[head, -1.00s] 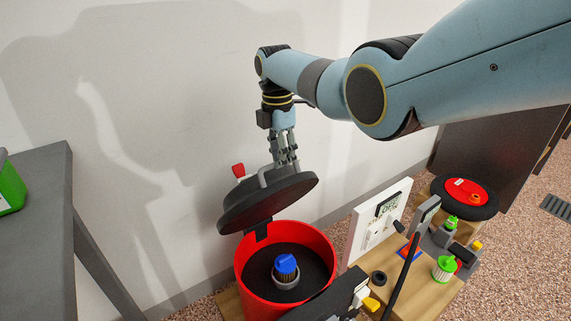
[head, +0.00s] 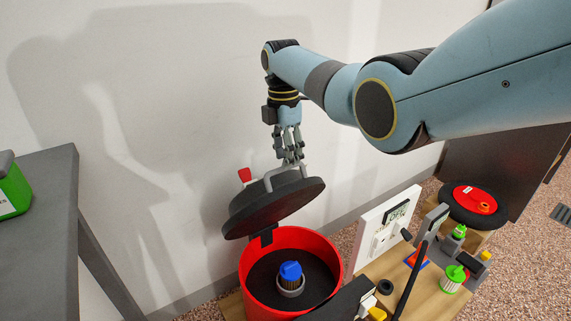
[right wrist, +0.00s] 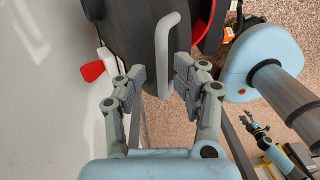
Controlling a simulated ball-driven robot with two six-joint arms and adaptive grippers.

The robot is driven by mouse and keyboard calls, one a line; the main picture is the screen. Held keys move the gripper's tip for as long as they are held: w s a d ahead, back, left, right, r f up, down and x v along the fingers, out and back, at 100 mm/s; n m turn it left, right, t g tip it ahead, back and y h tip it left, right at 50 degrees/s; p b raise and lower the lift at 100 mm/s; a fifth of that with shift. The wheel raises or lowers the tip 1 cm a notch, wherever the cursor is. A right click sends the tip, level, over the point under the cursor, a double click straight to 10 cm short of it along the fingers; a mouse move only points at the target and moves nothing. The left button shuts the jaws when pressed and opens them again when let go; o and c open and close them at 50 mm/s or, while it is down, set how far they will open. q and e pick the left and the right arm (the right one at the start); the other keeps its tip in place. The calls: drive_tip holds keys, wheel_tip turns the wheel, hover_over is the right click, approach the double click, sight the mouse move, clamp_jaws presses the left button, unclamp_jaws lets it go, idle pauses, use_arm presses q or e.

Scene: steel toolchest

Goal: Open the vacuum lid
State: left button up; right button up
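The red vacuum canister (head: 334,262) stands open below the black lid (head: 272,208). The lid is tilted up toward the wall on its hinge, with its dark underside facing me. A blue-capped filter (head: 290,272) shows inside the canister. The grey lid handle (head: 268,182) is on the lid's upper side. My right gripper (head: 291,160) is just above the handle. In the right wrist view, its fingers (right wrist: 158,88) are apart on either side of the handle (right wrist: 163,55), with no clear grip on it. My left gripper (right wrist: 259,131) shows small in that view; its finger state is unclear.
A red latch piece (head: 244,175) sticks up beside the lid. A white panel (head: 385,225) and a wooden bench (head: 405,297) with small items stand to the right. A dark table (head: 45,175) is at the left. The wall is close behind the lid.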

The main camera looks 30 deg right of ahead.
wheel_tip(320, 180, up, 9)
drive_tip(key=shift+w, duration=0.25)
idle(0.3)
